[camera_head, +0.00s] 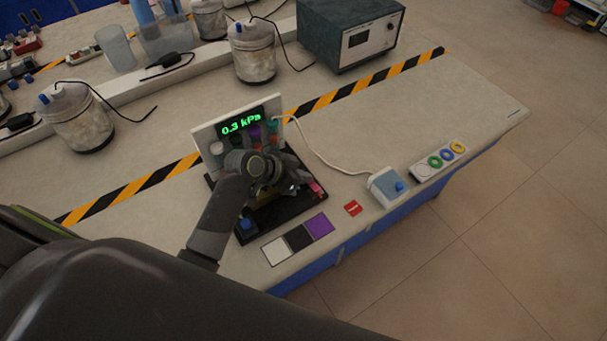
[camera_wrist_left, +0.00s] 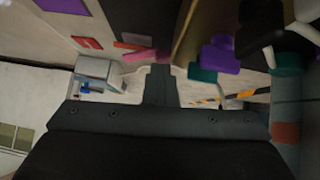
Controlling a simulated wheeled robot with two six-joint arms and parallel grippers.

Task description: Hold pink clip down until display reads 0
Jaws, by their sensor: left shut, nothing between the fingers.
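The display (camera_head: 241,122) on the upright white panel reads 0.3 kPa in green. The pink clip (camera_head: 317,190) is at the right edge of the dark base (camera_head: 272,220) below the panel. In the left wrist view a pink piece (camera_wrist_left: 138,56) shows beside my fingertips. My left gripper (camera_head: 297,180) is shut and empty, low over the base just left of the pink clip. It also shows in the left wrist view (camera_wrist_left: 160,72). I cannot tell whether the fingers touch the clip. My gripper and arm hide part of the base. My right gripper is out of view.
A blue-white box with a blue button (camera_head: 386,185) stands to the right, joined by a white cable. A strip with colored rings (camera_head: 438,160) lies beyond it. White, black and purple swatches (camera_head: 297,239) lie near the front edge. Jars and an instrument (camera_head: 350,32) stand behind.

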